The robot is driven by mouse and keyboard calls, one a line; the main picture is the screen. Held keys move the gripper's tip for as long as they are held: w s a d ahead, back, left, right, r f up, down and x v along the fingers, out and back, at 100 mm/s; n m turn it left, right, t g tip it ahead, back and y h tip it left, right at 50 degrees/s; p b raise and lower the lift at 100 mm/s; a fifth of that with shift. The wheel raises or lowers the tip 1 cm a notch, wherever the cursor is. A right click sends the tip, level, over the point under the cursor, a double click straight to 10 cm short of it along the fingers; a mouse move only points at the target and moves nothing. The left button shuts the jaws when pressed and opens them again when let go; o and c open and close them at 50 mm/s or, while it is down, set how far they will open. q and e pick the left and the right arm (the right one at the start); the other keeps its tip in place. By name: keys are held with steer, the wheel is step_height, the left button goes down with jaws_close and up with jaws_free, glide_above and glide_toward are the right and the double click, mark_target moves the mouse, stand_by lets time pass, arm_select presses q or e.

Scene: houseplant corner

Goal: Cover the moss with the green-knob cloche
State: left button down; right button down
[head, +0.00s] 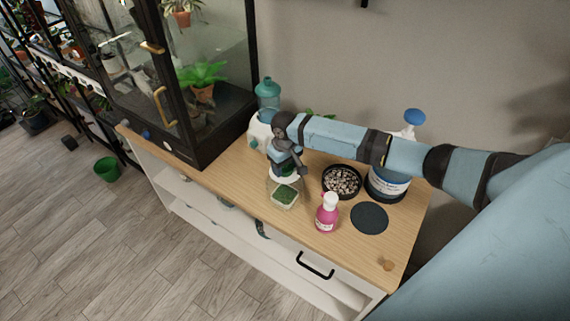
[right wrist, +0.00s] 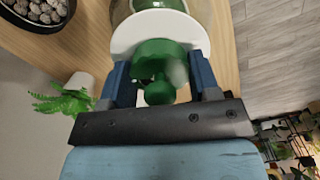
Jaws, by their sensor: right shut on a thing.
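The moss (head: 284,196) is a green patch in a small pale square dish on the wooden cabinet top, left of the pink bottle. My right gripper (head: 285,171) is directly above it, pointing down. It is shut on the green knob (right wrist: 158,90) of the cloche, whose white top (right wrist: 125,38) shows in the right wrist view. In the head view the clear cloche body (head: 283,181) shows below the fingers, at the moss. I cannot tell whether it touches the dish or hangs just above. My left gripper is out of view.
A pink spray bottle (head: 327,216), a pebble bowl (head: 342,181) and a dark round mat (head: 369,218) stand to the right. A blue knob (head: 414,117) shows behind my arm. A glass cabinet (head: 200,100) stands left. The front right top is mostly clear.

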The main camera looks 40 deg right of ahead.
steer(key=shift+w+f, duration=0.1)
steer(key=shift+f, duration=0.55)
stand_by(0.5)
steer(key=shift+p, duration=0.3)
steer(key=shift+f, duration=0.1)
steer(key=shift+c, duration=1.3)
jaws_free()
steer(key=shift+f, duration=0.1)
